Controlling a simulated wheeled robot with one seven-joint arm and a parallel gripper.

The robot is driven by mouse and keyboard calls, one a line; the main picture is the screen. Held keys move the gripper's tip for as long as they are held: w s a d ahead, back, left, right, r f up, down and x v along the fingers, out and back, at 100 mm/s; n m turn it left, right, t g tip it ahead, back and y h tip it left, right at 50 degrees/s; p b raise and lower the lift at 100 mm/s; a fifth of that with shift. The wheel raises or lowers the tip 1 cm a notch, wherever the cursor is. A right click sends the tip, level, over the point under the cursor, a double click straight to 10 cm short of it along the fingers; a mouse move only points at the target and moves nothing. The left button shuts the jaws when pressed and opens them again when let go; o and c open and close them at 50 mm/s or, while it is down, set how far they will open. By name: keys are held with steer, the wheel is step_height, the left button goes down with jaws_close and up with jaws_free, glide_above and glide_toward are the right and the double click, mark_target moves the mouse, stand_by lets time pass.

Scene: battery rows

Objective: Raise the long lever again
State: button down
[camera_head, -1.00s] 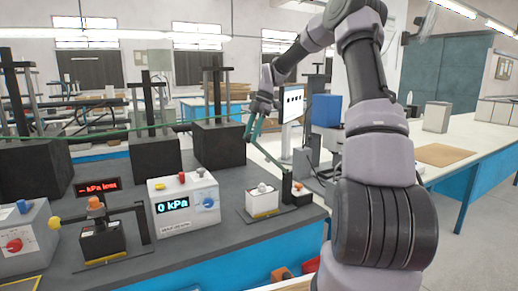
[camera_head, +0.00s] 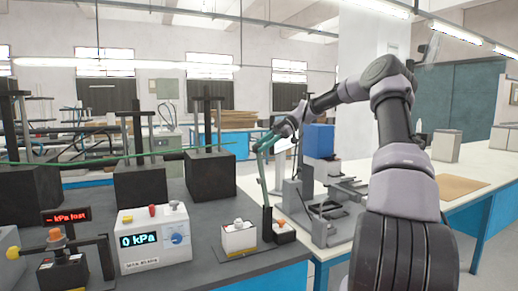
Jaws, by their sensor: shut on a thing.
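The long green lever (camera_head: 262,180) rises nearly upright from a dark post beside a small white box (camera_head: 238,240) with a grey knob, near the right end of the dark bench. My gripper (camera_head: 264,143) is shut on the lever's upper end. My fingers partly hide that end. A white unit (camera_head: 153,240) with a blue "0 kPa" display stands left of the small box. A red display (camera_head: 66,216) reads "- kPa lost".
Dark blocks with upright rods (camera_head: 210,175) stand behind on the bench. Grey frames (camera_head: 325,215) stand to the right, near a white table.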

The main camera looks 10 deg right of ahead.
steer(key=shift+w+d, duration=0.1)
steer(key=shift+d, duration=0.1)
steer(key=shift+c, duration=2.1)
jaws_free()
steer(key=v, duration=1.1)
steer(key=shift+f, duration=0.15)
